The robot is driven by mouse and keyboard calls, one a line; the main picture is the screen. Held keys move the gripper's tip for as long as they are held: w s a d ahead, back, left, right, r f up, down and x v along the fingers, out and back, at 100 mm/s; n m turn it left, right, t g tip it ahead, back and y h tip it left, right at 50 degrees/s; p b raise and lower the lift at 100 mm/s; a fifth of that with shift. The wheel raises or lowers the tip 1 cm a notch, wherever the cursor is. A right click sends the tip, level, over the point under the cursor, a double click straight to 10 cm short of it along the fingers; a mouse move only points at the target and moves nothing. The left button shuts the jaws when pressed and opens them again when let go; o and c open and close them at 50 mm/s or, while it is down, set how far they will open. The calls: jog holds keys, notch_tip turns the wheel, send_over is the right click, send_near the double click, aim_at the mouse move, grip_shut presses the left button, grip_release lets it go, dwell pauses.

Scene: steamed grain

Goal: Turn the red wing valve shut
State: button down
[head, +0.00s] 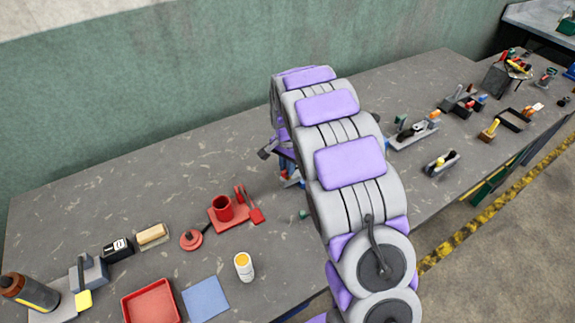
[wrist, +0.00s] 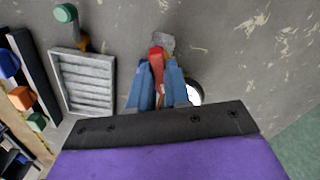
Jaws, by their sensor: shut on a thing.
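In the wrist view my gripper (wrist: 156,88) is shut on the red wing valve (wrist: 157,57). Its blue fingers lie on both sides of the red handle, and the handle's end shows between and beyond the fingertips. A grey metal piece (wrist: 162,42) is just past the handle. The lower part of the valve is hidden by the fingers, so how far it is turned cannot be told. In the head view my arm covers most of the gripper and the valve.
A white round gauge (wrist: 195,93) is close beside the right finger. A grey ribbed tray (wrist: 85,82) and a green knob (wrist: 66,13) are to the left.

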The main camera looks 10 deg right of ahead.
jog(key=shift+r+n+p, duration=0.1)
jog(key=shift+n+p, duration=0.2)
jog(key=shift+r+n+p, duration=0.15)
jog(key=shift+n+p, duration=0.7)
jog(key=shift+n, duration=0.15)
jog(key=n+p, duration=0.2)
jog(key=n, duration=0.1)
jog(key=shift+w+n, duration=0.15)
jog(key=shift+n, duration=0.25)
jog(key=n+p, duration=0.2)
jog(key=n, duration=0.2)
jog(key=shift+p, duration=0.3)
jog(key=shift+n+p, duration=0.5)
jog(key=shift+n, duration=1)
jog(key=c, duration=1.1)
grip_release()
jog(key=shift+f, duration=0.2)
